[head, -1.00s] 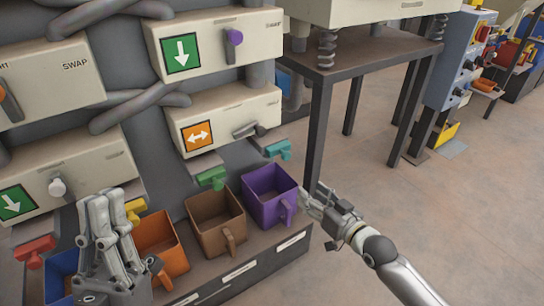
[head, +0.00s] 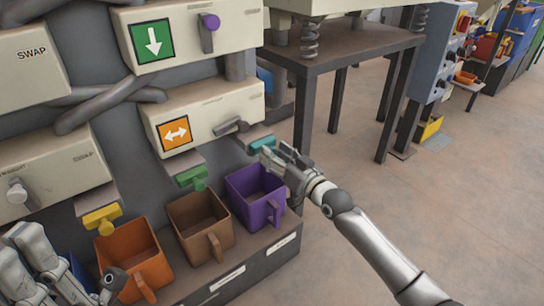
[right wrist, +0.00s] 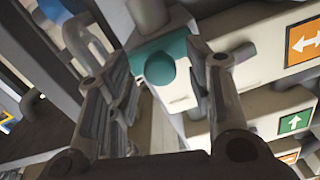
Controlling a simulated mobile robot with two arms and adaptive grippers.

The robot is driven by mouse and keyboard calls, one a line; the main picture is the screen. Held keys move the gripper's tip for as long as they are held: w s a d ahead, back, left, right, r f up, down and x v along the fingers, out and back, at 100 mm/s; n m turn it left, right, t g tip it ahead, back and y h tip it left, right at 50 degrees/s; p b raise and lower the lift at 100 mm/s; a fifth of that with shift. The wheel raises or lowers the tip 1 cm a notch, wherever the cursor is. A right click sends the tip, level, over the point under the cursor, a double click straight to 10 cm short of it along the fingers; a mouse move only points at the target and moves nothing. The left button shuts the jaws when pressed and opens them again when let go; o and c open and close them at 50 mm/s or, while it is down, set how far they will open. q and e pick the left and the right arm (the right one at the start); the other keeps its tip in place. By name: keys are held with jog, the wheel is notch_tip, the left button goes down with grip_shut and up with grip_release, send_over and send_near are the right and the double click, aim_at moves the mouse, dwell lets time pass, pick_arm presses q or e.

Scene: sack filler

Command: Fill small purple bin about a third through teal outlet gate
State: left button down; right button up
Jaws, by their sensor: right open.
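The small purple bin (head: 256,196) stands upright on the shelf at the right end of the row of bins, its handle toward the front. Its visible inside looks empty. The teal outlet gate (head: 262,143) sits above and behind it. In the right wrist view, the teal gate's round knob (right wrist: 160,69) lies between my open fingers. My right gripper (head: 268,156) is open just in front of the teal gate, above the bin's back edge; I cannot tell whether it touches the gate. My left gripper (head: 30,250) is at the lower left, its fingertips not clear.
A brown bin (head: 200,222) and an orange bin (head: 135,262) stand left of the purple one, under a green gate (head: 191,178) and a yellow gate (head: 102,220). A dark table (head: 345,50) stands behind. The floor at right is clear.

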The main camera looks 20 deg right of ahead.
jog(key=shift+x, duration=1)
grip_shut()
